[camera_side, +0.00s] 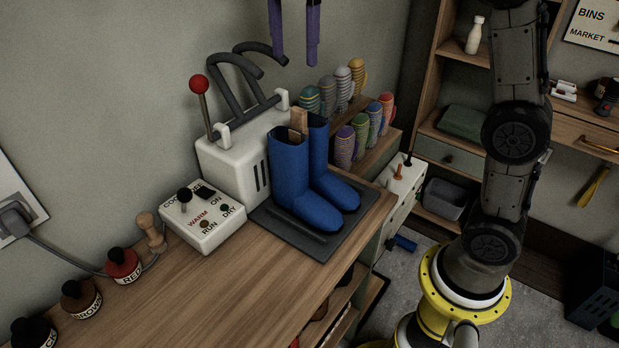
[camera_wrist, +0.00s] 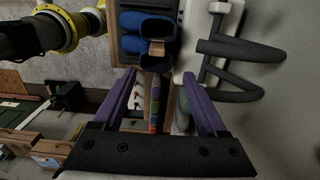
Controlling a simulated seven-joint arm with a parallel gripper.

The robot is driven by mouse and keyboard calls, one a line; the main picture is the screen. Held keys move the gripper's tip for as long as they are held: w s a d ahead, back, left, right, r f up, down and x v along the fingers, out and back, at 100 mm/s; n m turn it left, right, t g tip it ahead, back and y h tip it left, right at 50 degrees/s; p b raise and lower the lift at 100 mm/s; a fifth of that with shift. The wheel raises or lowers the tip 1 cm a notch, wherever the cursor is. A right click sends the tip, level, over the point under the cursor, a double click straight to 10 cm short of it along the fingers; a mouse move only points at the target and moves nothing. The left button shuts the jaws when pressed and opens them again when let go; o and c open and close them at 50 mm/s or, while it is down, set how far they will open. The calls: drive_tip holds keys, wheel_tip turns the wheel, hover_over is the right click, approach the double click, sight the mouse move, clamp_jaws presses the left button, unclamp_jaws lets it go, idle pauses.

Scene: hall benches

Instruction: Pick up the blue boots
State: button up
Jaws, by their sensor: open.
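The blue boots (camera_side: 306,180) stand upright side by side on a dark mat (camera_side: 287,234) at the bench's right end. A light wooden piece (camera_side: 298,122) sticks up between their tops. My gripper (camera_side: 296,62) shows only as two purple fingers at the top of the side view, apart, empty and above the boots. In the wrist view the boots (camera_wrist: 148,34) are at the top centre, seen from above, beyond the open purple fingers (camera_wrist: 168,78). Nothing is between the fingertips at their height that I can make out.
A white machine (camera_side: 235,165) with grey curved tubes and a red-knobbed lever stands behind the boots. A control box (camera_side: 203,222) sits left of the mat. Striped spools (camera_side: 345,147) stand on a shelf behind right. The bench front (camera_side: 200,300) is clear.

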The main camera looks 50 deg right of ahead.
sight(299, 109)
wheel_tip(299, 109, down, 7)
drive_tip(key=shift+f, duration=0.15)
drive_tip(key=shift+s+f, duration=0.15)
drive_tip(key=shift+f, duration=1.15)
drive_tip(key=shift+s+f, duration=0.15)
drive_tip(key=shift+f, duration=1.15)
clamp_jaws()
drive_tip(key=shift+r, duration=0.1)
